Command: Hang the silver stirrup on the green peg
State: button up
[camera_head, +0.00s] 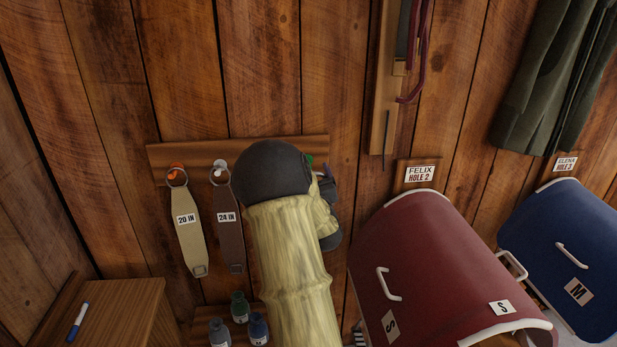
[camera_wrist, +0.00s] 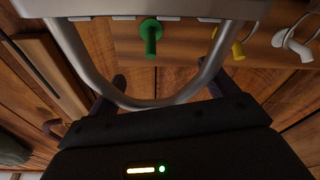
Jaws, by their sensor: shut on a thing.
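The silver stirrup (camera_wrist: 82,72) fills the upper part of the wrist view, its curved bow toward my gripper and its flat tread at the top edge. My gripper (camera_wrist: 163,92) is shut on the bow, with a dark finger showing on either side. The green peg (camera_wrist: 151,38) shows inside the stirrup's opening in the wrist view; I cannot tell whether it passes through. In the head view only a bit of the green peg (camera_head: 309,160) shows beside my arm, and the stirrup is mostly hidden there.
The wooden rail (camera_head: 160,154) also carries an orange peg and a white peg (camera_head: 219,166) with ringed straps. A yellow peg (camera_wrist: 237,50) stands beside the green one. Bottles (camera_head: 239,309) stand below. A red saddle rack (camera_head: 440,265) is close on the right.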

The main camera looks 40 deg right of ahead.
jog(key=f+p+x, duration=0.1)
jog(key=p+x, duration=0.2)
jog(key=x, duration=0.6)
jog(key=shift+d+f+p, duration=0.25)
jog(key=shift+f+p, duration=0.1)
jog(key=shift+p, duration=0.05)
dwell(0.7)
jog(key=shift+w+r+b, duration=0.1)
jog(key=shift+r+b, duration=0.05)
jog(key=shift+b, duration=0.7)
jog(key=o, duration=1.3)
